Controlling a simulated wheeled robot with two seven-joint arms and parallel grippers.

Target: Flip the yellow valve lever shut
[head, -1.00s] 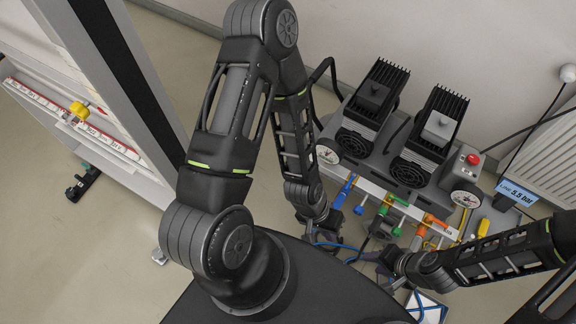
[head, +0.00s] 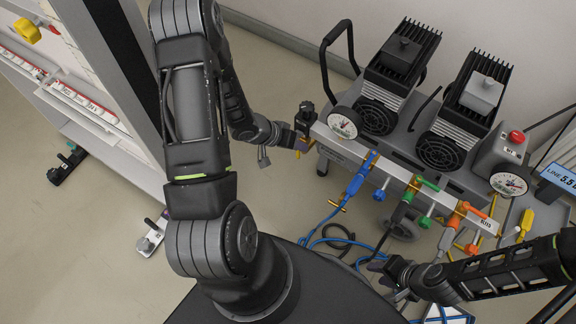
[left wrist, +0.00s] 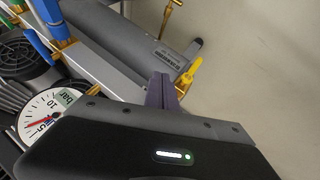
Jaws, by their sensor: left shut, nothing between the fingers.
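The yellow valve lever (left wrist: 193,69) stands on a brass fitting at the end of the grey manifold bar (left wrist: 112,75) in the left wrist view. My left gripper (left wrist: 162,90) is shut and empty, its dark fingers just left of the lever there; I cannot tell whether they touch it. In the head view my left gripper (head: 298,142) is at the left end of the manifold, where only a small yellow-orange patch shows and the lever is mostly hidden. My right gripper (head: 378,266) is low in front of the manifold, near blue hoses; its jaws are unclear.
Blue (head: 361,174), green (head: 427,184) and orange (head: 473,210) levers sit along the manifold. Behind are two black finned compressor units (head: 400,60) and round gauges (head: 342,123). A white-grey cabinet (head: 110,60) stands at the left. Bare floor lies between.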

